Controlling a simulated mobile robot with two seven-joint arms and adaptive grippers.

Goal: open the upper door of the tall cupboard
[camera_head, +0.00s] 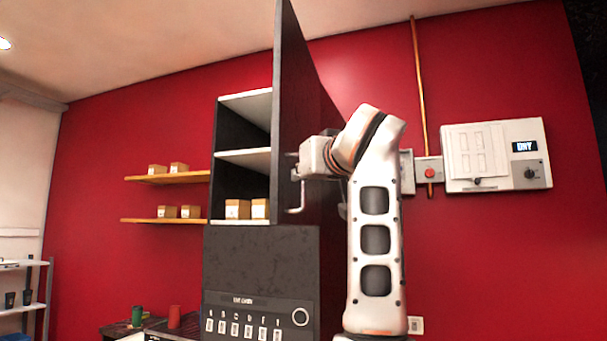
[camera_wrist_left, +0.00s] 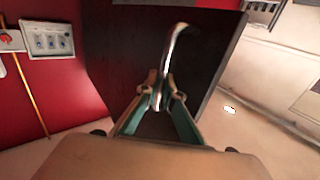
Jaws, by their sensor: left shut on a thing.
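The tall dark cupboard (camera_head: 262,255) stands in the middle of the head view. Its upper door (camera_head: 290,90) is swung well open, seen nearly edge-on, with pale shelves showing inside to its left. The metal door handle (camera_head: 300,203) is on the door's outer face; it also shows in the left wrist view (camera_wrist_left: 178,42) as a curved bar. My left gripper (camera_wrist_left: 158,98) is shut on the handle, its fingers on either side of the bar. In the head view the left gripper (camera_head: 297,170) is at the door, its fingertips partly hidden. My right gripper is not in view.
Small boxes (camera_head: 238,209) sit on the lowest open shelf. Wooden wall shelves (camera_head: 165,179) with boxes are to the left. A wall control panel (camera_head: 497,155) and a red button (camera_head: 430,173) are right of my arm. Below the door is a labelled lower front (camera_head: 255,300).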

